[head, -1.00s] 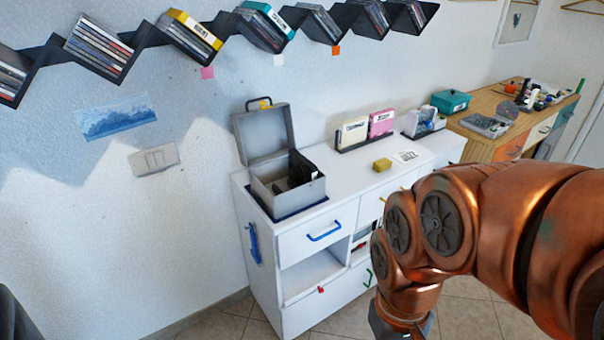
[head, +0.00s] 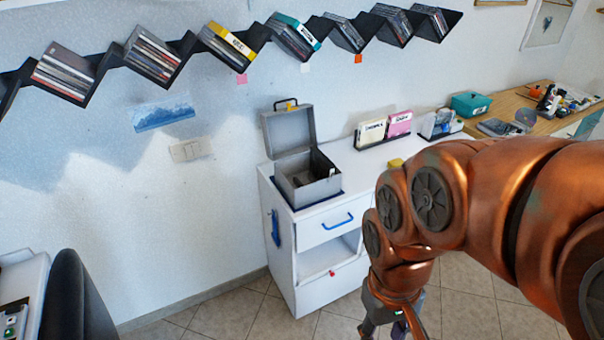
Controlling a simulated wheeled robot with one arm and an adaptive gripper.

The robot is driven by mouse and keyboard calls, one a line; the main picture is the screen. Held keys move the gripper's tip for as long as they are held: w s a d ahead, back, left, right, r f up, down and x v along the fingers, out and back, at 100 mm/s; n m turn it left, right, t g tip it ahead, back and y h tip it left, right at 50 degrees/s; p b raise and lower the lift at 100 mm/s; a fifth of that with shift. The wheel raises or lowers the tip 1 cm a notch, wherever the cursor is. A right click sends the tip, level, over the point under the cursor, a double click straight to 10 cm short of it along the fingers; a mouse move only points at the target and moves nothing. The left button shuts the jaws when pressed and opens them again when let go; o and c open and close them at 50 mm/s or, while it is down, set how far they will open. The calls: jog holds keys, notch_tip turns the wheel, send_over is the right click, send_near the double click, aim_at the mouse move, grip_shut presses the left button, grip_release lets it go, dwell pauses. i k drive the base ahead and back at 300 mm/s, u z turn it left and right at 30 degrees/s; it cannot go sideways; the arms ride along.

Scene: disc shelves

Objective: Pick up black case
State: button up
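No single black case stands out clearly. Dark, thin items (head: 326,172) show inside an open grey box (head: 306,191) on the white cabinet; they are too small to tell apart, and the box's front wall hides their lower parts. Several dark-edged cases (head: 344,34) also lean in the black zigzag wall shelf. My gripper (head: 390,332) hangs at the bottom edge, in front of the cabinet and below its top, away from the box and the shelf. Its fingertips are cut off by the frame, so I cannot tell whether it is open.
The white cabinet (head: 312,282) has an open compartment under a blue-handled drawer. White and pink boxes (head: 385,128) stand in a holder on top. A wooden desk (head: 545,125) stands at the right. A dark chair back (head: 72,300) is at lower left. Floor (head: 235,318) between is clear.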

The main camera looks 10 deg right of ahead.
aim_at(321, 166)
jog(key=u, duration=0.05)
jog(key=k, duration=0.3)
jog(key=u, duration=1.35)
jog(key=i, duration=0.95)
jog(key=z, duration=0.55)
jog(key=i, duration=0.75)
jog(key=z, duration=1.1)
jog(key=i, duration=0.25)
jog(key=z, duration=0.25)
